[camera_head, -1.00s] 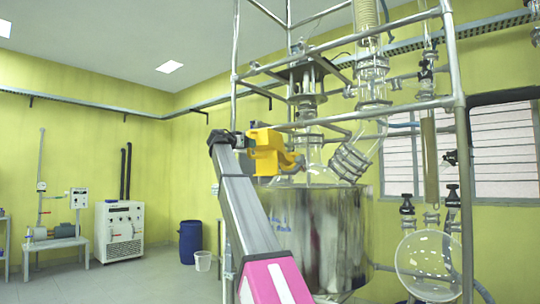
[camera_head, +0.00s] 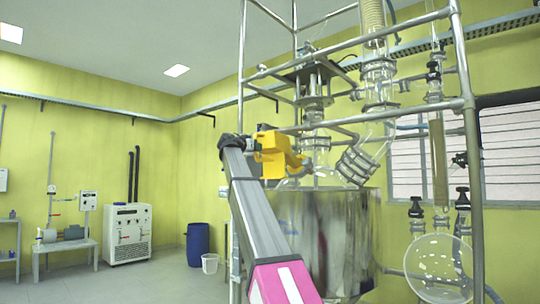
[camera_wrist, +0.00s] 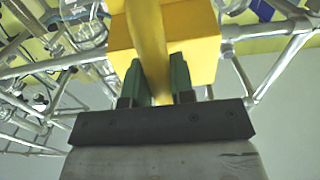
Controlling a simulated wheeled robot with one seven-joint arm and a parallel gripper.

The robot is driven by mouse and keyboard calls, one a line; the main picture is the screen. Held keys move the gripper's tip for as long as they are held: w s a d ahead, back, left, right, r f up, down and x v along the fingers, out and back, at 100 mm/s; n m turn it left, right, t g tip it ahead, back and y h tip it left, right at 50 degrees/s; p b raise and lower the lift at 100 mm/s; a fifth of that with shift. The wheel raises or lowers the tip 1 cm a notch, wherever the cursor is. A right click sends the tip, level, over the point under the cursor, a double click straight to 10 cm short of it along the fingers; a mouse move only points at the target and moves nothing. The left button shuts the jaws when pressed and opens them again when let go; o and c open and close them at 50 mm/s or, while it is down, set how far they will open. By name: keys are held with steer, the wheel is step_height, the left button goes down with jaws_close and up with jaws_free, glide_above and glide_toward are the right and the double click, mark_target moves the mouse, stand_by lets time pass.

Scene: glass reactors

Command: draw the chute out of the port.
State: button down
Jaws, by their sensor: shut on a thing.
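The yellow chute (camera_head: 271,154) is at the end of my arm, beside the glass top of the reactor (camera_head: 318,168). It has a boxy body and a narrower part reaching right, towards the glass. I cannot tell whether its tip is inside a port or just in front of it. My gripper (camera_wrist: 157,85) is shut on the chute, with its green fingers on both sides of a yellow bar, and the yellow box (camera_wrist: 195,45) lies just beyond. The port itself is hidden behind the chute and glass.
Metal frame tubes (camera_head: 240,90) stand around the reactor, close to my arm. The steel vessel (camera_head: 335,235) sits below the glass. A round glass flask (camera_head: 437,268) hangs at the right. Open floor, a blue drum (camera_head: 197,244) and a white bucket (camera_head: 210,263) are at the left.

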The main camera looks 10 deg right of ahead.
steer(key=shift+w+d+r+y, duration=0.1)
steer(key=shift+r+y, duration=0.05)
steer(key=shift+r, duration=0.6)
steer(key=shift+w+d+r+y, duration=0.1)
steer(key=shift+r+y, duration=0.05)
steer(key=shift+r, duration=0.6)
stand_by(0.6)
steer(key=s+a+r, duration=0.2)
steer(key=a+r, duration=0.2)
steer(key=shift+s, duration=0.4)
stand_by(2.5)
steer(key=shift+s, duration=0.1)
steer(key=r+v, duration=0.1)
steer(key=v, duration=1.1)
steer(key=shift+r, duration=0.2)
stand_by(0.7)
steer(key=shift+a, duration=0.1)
steer(key=shift+f, duration=0.1)
